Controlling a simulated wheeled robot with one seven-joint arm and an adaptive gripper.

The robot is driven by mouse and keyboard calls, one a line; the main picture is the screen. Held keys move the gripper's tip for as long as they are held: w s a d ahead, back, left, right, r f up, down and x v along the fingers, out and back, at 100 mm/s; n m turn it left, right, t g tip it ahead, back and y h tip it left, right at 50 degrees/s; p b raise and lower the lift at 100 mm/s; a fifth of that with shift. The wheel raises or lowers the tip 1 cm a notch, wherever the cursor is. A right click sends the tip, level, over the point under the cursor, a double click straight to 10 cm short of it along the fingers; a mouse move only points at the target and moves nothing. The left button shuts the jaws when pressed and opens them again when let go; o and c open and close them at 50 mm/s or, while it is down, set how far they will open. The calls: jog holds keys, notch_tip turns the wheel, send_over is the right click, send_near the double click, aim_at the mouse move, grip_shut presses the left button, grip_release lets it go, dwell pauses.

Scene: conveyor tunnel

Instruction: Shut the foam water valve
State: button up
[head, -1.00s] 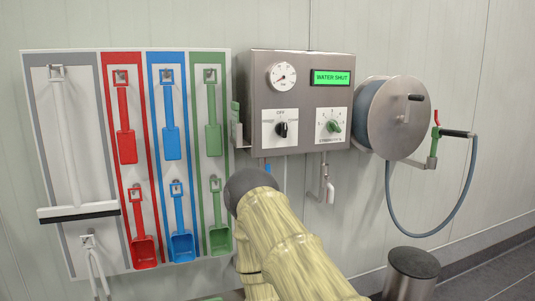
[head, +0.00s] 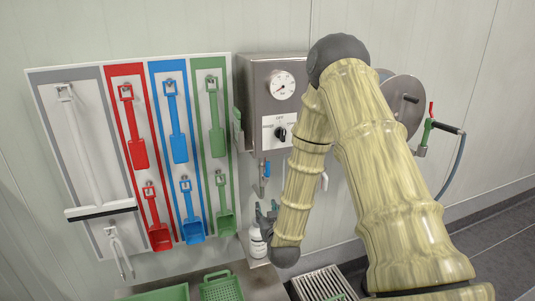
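The steel control box (head: 258,105) hangs on the wall with a round gauge (head: 283,86) and a black selector knob (head: 281,133). Below it a small valve with a blue handle (head: 266,168) sits on a thin pipe; this looks like the water valve. A white bottle (head: 256,243) stands below. My arm folds down in front of the box, hiding its display and green strength knob. My gripper (head: 267,210) seems to be the small dark part beside the bottle, below the blue handle. I cannot tell whether it is open.
A board (head: 90,160) of red, blue and green tools hangs at left. A green tray (head: 160,293), a green basket (head: 222,287) and a slatted grate (head: 322,284) lie at the bottom. A hose reel (head: 404,100) is partly behind my arm.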

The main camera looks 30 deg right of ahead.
jog(key=m+t+h+p, duration=0.1)
jog(key=h+p, duration=0.1)
send_near(268, 169)
jog(key=p+x, duration=0.3)
jog(key=x, duration=0.8)
jog(key=shift+c, duration=0.5)
grip_shut()
